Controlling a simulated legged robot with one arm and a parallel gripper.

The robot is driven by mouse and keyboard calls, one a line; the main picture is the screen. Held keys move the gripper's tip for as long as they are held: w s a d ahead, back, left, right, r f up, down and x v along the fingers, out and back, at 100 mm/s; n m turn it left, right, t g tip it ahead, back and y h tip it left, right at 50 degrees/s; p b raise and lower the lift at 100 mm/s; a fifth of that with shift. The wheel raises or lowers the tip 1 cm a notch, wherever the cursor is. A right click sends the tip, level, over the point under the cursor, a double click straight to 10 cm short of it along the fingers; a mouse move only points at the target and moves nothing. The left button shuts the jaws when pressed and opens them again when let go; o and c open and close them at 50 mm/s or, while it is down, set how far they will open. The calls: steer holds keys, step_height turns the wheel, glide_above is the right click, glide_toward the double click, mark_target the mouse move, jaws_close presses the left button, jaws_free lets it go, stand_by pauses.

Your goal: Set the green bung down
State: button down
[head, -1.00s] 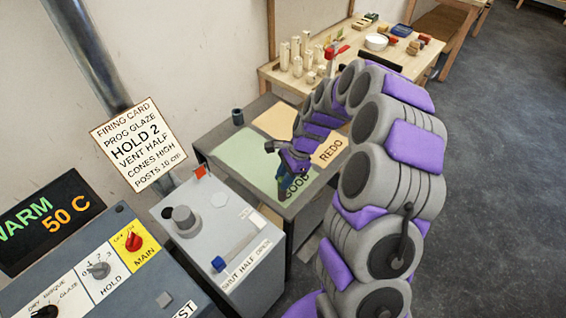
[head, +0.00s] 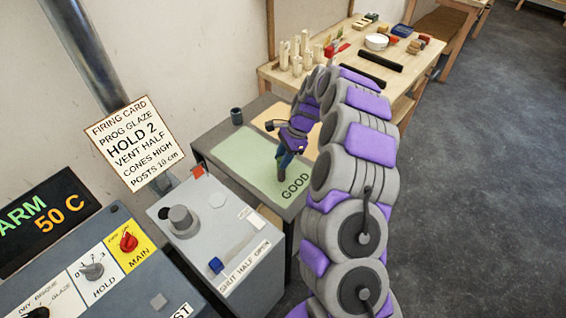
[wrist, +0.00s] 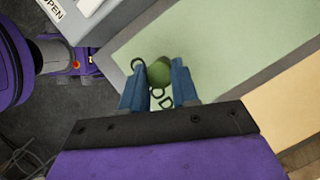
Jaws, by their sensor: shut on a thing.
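The green bung (wrist: 159,71) is a small dark green cylinder between my blue fingertips in the wrist view. My gripper (wrist: 157,82) is shut on it. In the head view my gripper (head: 284,166) points down over the pale green area marked GOOD (head: 243,152) on a grey table. That green area also fills much of the wrist view (wrist: 222,40). I cannot make out the bung in the head view. I cannot tell whether the bung touches the surface.
A tan area (head: 270,117) lies beside the green one. A small dark cup (head: 236,116) stands at the table's back left. A grey box with a blue slider (head: 217,265) stands in front. A wooden bench (head: 405,78) with posts is behind. Most of the green area is clear.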

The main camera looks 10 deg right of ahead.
step_height(320, 180, down, 2)
steer(key=shift+f, duration=0.1)
steer(key=c, duration=0.8)
jaws_free()
steer(key=shift+c, duration=0.2)
steer(key=s+p+v, duration=0.1)
steer(key=p+v, duration=0.2)
steer(key=v, duration=0.9)
steer(key=s+a+r+n+h, duration=0.1)
steer(key=s+a+r+n, duration=0.45)
steer(key=s, duration=0.25)
steer(key=s+a+r+n, duration=0.4)
steer(key=s+r, duration=0.3)
steer(key=s, duration=0.1)
steer(key=s+d+n+h, duration=0.1)
steer(key=s+d+n, duration=0.1)
steer(key=s, duration=1.1)
steer(key=s+d+n+g+h, duration=0.1)
steer(key=s+n, duration=0.3)
steer(key=s, duration=0.9)
steer(key=shift+s+d+f+h, duration=0.3)
steer(key=shift+d+h, duration=0.2)
steer(key=shift+h, duration=0.3)
